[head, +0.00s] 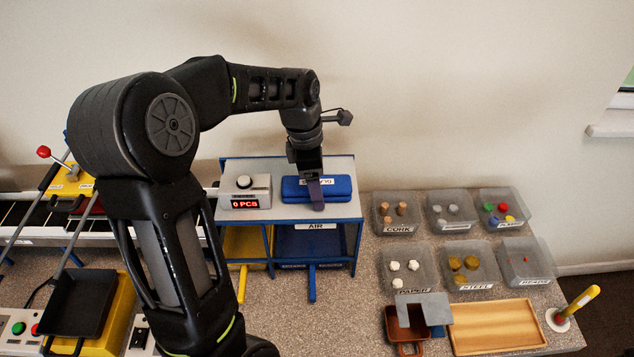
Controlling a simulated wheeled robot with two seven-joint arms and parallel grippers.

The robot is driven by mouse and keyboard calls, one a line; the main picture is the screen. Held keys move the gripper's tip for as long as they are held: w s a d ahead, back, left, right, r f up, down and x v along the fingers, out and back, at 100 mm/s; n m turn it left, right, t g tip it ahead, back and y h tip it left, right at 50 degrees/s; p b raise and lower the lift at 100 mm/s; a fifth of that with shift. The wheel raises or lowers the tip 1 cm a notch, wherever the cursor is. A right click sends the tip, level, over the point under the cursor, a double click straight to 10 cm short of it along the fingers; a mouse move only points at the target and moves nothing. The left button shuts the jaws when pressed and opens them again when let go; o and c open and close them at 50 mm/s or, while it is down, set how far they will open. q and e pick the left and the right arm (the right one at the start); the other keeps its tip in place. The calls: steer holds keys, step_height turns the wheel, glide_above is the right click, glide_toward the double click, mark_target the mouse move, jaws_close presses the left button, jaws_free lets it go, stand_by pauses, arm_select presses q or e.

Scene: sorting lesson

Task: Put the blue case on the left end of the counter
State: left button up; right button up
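The blue case (341,188) lies on the grey top of a small blue-framed stand (340,210) at the back middle of the counter (335,287). My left gripper (313,192) points down at the case, with one finger in front of its near side. The other finger is hidden, so I cannot tell whether the gripper is closed on the case. The case appears to rest on the stand. My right gripper is out of view.
A counting box reading "0 PCS" (247,191) stands left of the case. Several labelled bins, including one for cork (397,214), and a wooden tray (495,326) are at the right. A black pan (84,305) and yellow equipment crowd the left, partly behind my arm.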

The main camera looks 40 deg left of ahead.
arm_select(q)
steer(key=shift+r, duration=0.15)
step_height(320, 180, up, 12)
steer(key=s+a, duration=0.1)
steer(key=shift+a+b, duration=0.2)
steer(key=shift+b, duration=0.15)
stand_by(0.5)
